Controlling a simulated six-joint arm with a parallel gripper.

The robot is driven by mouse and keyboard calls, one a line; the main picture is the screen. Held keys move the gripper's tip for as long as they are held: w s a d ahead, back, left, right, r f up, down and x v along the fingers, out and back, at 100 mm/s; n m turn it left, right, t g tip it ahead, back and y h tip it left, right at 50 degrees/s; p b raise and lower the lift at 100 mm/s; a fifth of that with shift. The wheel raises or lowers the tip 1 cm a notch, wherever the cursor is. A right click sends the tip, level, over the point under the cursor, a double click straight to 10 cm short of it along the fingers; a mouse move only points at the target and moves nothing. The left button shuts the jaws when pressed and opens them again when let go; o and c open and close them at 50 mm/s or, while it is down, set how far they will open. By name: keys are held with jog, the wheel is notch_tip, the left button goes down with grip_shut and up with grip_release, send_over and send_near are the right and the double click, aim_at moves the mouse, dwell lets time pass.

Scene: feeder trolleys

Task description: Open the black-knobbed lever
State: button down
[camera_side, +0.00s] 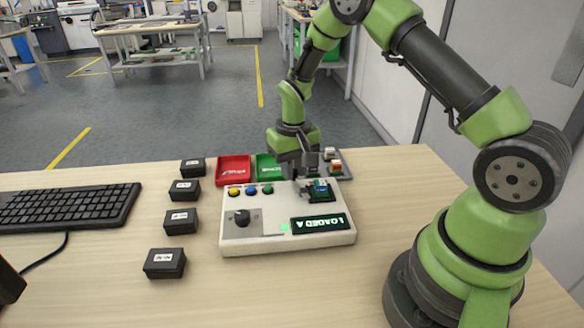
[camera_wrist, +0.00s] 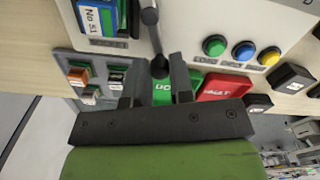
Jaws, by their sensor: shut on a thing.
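The black-knobbed lever shows in the wrist view as a grey rod ending in a black knob (camera_wrist: 160,66). The rod runs from the top edge down to the knob. My gripper (camera_wrist: 154,74) has a finger on each side of the knob and is shut on it. In the side view my gripper (camera_side: 307,173) is at the back right of the white tester box (camera_side: 265,243), beside a socket holding a blue-labelled part (camera_side: 320,187). That part also shows in the wrist view (camera_wrist: 94,18). The knob is hidden by my gripper in the side view.
Red (camera_side: 233,169) and green (camera_side: 265,166) trays and a grey tray (camera_side: 345,168) with small parts lie behind the box. Several black labelled blocks (camera_side: 180,221) stand left, near a keyboard (camera_side: 68,206). Table right of the box is clear.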

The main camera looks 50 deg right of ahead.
jog(key=shift+s, duration=0.1)
dwell(0.3)
jog(key=c, duration=1)
grip_release()
notch_tip(320, 180, up, 10)
